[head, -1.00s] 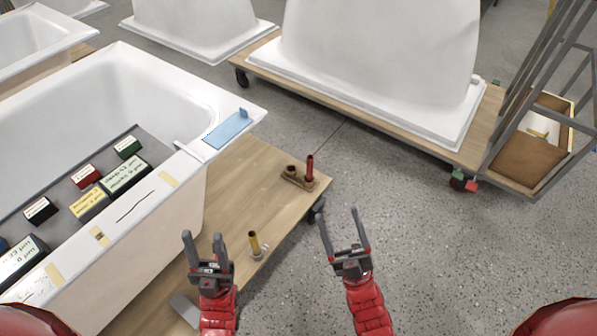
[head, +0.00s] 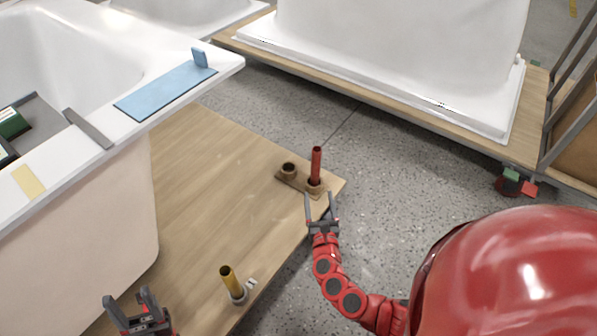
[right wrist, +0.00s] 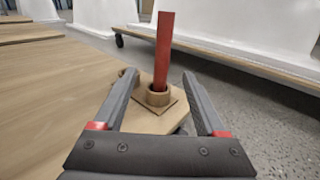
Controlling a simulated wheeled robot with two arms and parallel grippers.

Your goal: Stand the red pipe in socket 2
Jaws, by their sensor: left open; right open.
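The red pipe (head: 316,163) stands nearly upright in the right-hand of two round sockets on a small wooden base (head: 300,184). The other socket (head: 289,168) looks empty. No socket number is readable. My right gripper (head: 321,199) is open just in front of the pipe, at the near side of its socket. In the right wrist view the red pipe (right wrist: 164,52) and its socket (right wrist: 158,97) show between the open fingers, beyond the tips, with no visible contact. My left gripper (head: 130,297) is open and empty at the lower left, away from the pipe.
A yellow pipe (head: 230,280) stands in a grey holder near the front edge of the wooden platform (head: 205,180). A white bathtub (head: 100,200) with a blue pad (head: 165,90) on its rim stands left. Another shell (head: 400,60) is behind. Grey floor (head: 400,150) is clear to the right.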

